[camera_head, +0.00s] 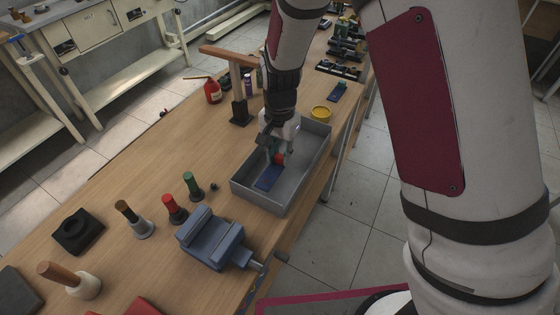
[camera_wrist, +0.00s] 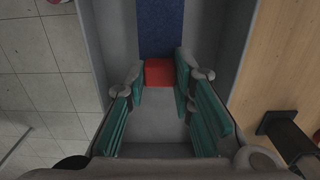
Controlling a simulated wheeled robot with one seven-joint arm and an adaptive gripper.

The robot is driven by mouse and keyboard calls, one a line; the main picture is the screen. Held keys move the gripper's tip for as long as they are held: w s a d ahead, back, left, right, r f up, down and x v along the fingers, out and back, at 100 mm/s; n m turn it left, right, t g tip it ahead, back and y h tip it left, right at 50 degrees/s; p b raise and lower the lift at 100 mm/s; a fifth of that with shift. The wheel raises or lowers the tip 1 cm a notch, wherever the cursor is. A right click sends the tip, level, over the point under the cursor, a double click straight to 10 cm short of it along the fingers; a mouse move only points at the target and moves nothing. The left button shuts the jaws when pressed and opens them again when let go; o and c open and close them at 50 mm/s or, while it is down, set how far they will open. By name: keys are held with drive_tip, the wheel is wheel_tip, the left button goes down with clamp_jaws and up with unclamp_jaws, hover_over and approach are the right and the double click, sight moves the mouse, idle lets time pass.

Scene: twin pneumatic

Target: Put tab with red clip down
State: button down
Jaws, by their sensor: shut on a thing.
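The tab is a flat dark blue strip (camera_head: 268,178) with a red clip (camera_head: 280,158) at one end. In the head view it is at the grey tray (camera_head: 242,189), within its walls. In the wrist view the blue strip (camera_wrist: 160,28) runs up from the red clip (camera_wrist: 158,73). My gripper (camera_head: 275,150) is shut on the red clip, with its green finger pads (camera_wrist: 158,80) on either side. I cannot tell whether the tab touches the tray floor.
A blue vise (camera_head: 210,238) stands just left of the tray's near end. Several stamp-like tools, such as a red one (camera_head: 173,208), stand further left. A yellow round container (camera_head: 321,113) and another blue piece (camera_head: 338,91) lie beyond the tray. A wooden-topped stand (camera_head: 239,90) rises behind it.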

sight(280, 163)
drive_tip(key=shift+f, duration=1.6)
drive_tip(key=shift+f, duration=0.1)
drive_tip(key=c, duration=1.4)
unclamp_jaws()
drive_tip(key=shift+o, duration=0.2)
wheel_tip(280, 163, up, 12)
drive_tip(key=shift+r, duration=0.2)
